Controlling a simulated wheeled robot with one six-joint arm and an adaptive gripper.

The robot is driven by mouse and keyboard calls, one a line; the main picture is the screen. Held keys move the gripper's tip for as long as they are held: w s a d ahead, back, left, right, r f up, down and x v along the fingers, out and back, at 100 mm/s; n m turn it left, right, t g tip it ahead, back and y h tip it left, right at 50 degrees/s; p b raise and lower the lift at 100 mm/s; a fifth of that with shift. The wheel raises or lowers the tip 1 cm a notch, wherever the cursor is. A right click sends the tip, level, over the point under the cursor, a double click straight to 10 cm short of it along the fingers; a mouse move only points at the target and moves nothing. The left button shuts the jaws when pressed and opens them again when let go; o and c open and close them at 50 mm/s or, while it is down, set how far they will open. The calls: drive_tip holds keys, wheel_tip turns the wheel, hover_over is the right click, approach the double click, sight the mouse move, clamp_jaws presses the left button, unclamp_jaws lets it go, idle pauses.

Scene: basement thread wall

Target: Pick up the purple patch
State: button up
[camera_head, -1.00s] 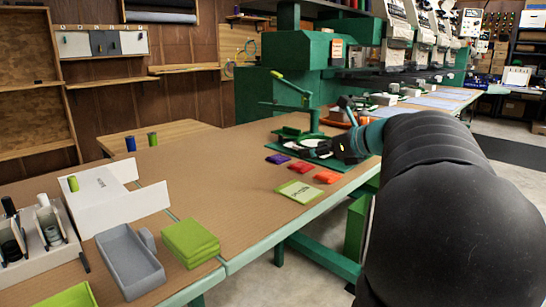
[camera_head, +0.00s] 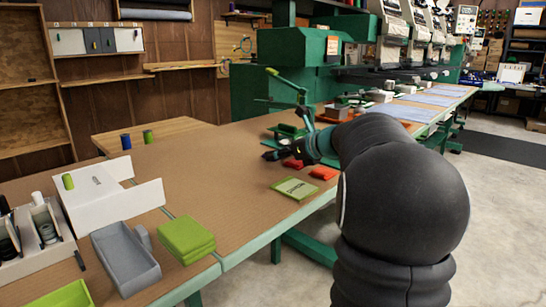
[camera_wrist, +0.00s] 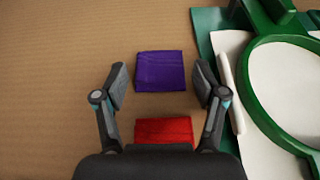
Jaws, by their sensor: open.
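The purple patch (camera_wrist: 160,71) is a flat square lying on the brown table, seen in the wrist view just ahead of and between my fingertips. My gripper (camera_wrist: 160,85) is open and empty, one finger on each side of the patch's lower part; its height above the table I cannot tell. In the head view my gripper (camera_head: 272,155) is over the table near the red patches, and it hides the purple patch there.
A red patch (camera_wrist: 164,130) lies close behind the purple one, partly under my gripper. A green hoop frame (camera_wrist: 262,95) with white cloth is at right. A red patch (camera_head: 323,173) and a green card (camera_head: 295,188) lie nearer. Bare table lies left.

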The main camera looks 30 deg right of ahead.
drive_tip(key=shift+w+a+f, duration=0.1)
drive_tip(key=shift+w+f, duration=0.05)
drive_tip(key=shift+w, duration=0.2)
drive_tip(key=c, duration=0.6)
